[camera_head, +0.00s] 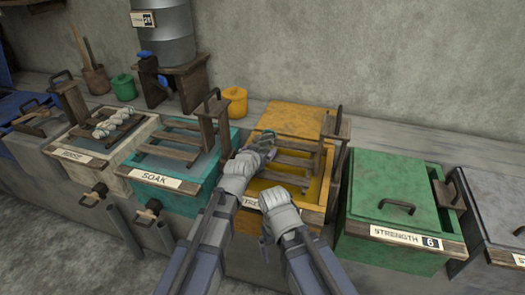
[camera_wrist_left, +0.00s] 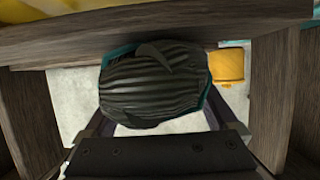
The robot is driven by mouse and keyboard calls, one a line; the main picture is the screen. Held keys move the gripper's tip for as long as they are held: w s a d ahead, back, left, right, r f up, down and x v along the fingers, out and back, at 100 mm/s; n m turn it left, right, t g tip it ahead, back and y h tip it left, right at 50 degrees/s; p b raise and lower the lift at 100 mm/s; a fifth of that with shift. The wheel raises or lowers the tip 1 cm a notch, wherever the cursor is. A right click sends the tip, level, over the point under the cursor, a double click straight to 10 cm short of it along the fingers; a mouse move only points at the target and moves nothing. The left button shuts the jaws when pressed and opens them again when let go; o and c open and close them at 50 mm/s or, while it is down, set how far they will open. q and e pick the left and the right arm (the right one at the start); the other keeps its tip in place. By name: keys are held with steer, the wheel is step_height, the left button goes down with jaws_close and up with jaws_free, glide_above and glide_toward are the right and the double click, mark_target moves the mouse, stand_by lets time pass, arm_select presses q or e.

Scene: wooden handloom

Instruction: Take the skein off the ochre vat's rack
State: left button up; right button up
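The ochre vat (camera_head: 318,215) stands in the middle right of the head view, with a wooden slatted rack (camera_head: 296,160) over it. A dark, ribbed skein (camera_wrist_left: 153,84) with teal edges fills the middle of the left wrist view, just below a wooden bar. It shows small at the rack's left end in the head view (camera_head: 265,136). My left gripper (camera_head: 264,146) is at this skein, with a finger on each side of it. Whether the fingers press on it is unclear. My right gripper (camera_head: 266,238) is low at the ochre vat's front, away from the skein; its fingers are too small to read.
The teal soak vat (camera_head: 168,188) is to the left, and the rinse vat (camera_head: 75,154) with pale skeins lies beyond it. A lidded green vat (camera_head: 378,182) stands to the right. Wooden posts (camera_wrist_left: 30,115) flank my left gripper closely. A yellow pot (camera_head: 235,101) stands behind.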

arm_select(q)
steer(key=c, duration=1.3)
step_height(320, 180, up, 10)
steer(key=p, duration=1)
